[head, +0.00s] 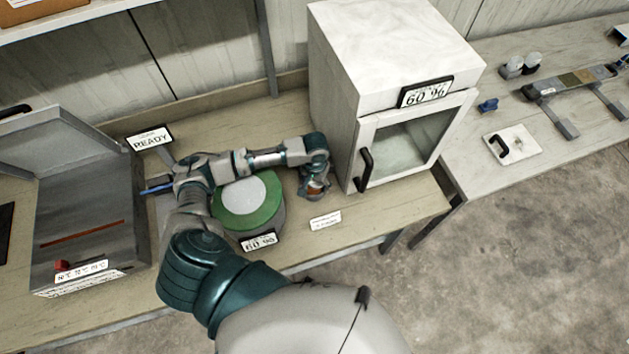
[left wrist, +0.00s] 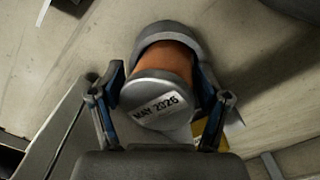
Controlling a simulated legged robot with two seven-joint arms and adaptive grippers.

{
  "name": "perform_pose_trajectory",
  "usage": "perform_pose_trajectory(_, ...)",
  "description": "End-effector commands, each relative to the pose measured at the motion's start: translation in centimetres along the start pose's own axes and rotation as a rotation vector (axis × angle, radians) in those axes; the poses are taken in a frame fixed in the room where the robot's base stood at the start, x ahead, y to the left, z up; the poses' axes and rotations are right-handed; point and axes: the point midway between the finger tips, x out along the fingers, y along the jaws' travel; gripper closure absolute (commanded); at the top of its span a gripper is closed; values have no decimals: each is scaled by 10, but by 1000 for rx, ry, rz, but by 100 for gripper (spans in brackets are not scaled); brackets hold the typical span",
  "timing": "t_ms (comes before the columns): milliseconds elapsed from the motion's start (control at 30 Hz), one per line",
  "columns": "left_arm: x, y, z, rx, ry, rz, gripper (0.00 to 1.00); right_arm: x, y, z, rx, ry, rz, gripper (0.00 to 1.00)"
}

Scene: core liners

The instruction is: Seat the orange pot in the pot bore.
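The orange pot (left wrist: 172,60) shows in the left wrist view with a grey end facing me, labelled "MAY 2026". A wider grey ring (left wrist: 170,34) surrounds its far end; I cannot tell whether this is part of the pot or a holder. My left gripper (left wrist: 162,100) has one finger on each side of the pot, close to it; contact is unclear. In the head view, my left gripper (head: 315,188) points down over the bench, left of the white cabinet, with a little orange showing. I cannot clearly identify the pot bore. My right gripper is not in view.
A green-topped round unit (head: 262,219) stands beside my left forearm. The white cabinet (head: 345,120) with a glass door stands to the right. A grey open-lidded box (head: 85,205) is at left. A small card (head: 325,220) lies near the bench's front edge.

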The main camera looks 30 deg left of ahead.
Motion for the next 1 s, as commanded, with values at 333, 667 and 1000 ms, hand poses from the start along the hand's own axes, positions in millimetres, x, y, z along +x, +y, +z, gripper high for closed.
perform_pose_trajectory(333, -5, -4, -2, -3, 9, 1, 15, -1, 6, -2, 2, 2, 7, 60)
perform_pose_trajectory(667, -64, -1, -4, -2, 15, -1, 15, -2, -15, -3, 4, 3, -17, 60)
perform_pose_trajectory(1000, -120, -3, -3, -3, 13, 0, 15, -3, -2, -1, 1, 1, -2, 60)
